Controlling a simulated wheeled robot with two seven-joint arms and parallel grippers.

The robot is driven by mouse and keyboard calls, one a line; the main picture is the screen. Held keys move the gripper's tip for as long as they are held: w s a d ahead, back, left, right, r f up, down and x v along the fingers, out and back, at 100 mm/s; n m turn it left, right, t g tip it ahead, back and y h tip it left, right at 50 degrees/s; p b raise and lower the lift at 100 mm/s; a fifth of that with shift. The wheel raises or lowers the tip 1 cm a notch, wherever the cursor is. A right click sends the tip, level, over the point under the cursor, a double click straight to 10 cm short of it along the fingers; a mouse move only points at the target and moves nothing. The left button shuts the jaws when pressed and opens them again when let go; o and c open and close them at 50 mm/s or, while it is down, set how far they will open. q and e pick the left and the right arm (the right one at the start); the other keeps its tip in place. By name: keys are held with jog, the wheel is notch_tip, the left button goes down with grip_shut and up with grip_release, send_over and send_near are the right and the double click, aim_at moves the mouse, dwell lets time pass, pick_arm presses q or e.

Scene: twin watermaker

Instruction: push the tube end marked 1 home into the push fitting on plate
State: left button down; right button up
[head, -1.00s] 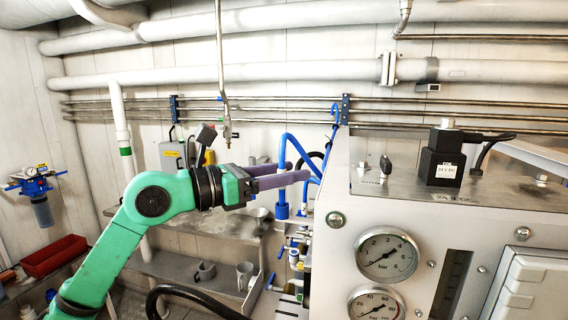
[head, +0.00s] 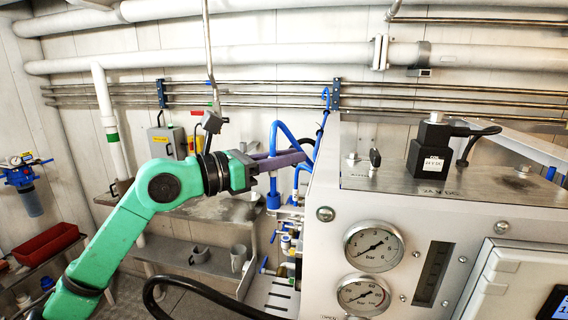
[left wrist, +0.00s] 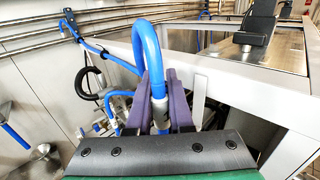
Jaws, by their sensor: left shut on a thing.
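My left gripper (head: 303,155) reaches in from the left beside the machine's grey cabinet. In the left wrist view its two purple fingers (left wrist: 165,100) are shut on a blue tube (left wrist: 148,50), which arches up and over between them. The blue tube (head: 274,140) also shows in the head view as a bend above a blue fitting (head: 273,199) at the cabinet's left side. The mark 1 is too small to read, and the plate's push fitting cannot be made out for certain. My right gripper is not in view.
The cabinet (head: 320,255) with gauges (head: 373,245) fills the right. A black cable (head: 160,300) curves low in front. Steel pipes (head: 240,97) run along the wall.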

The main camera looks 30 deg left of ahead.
pick_arm(q)
notch_tip(320, 180, up, 19)
jog(key=p, duration=0.6)
jog(key=shift+r, duration=0.15)
jog(key=w+m+g+h, duration=0.6)
jog(key=w, duration=0.1)
notch_tip(320, 180, down, 30)
jog(key=b, duration=2.2)
jog(key=shift+w+a, duration=0.15)
jog(key=shift+a, duration=0.05)
jog(key=shift+r, duration=0.1)
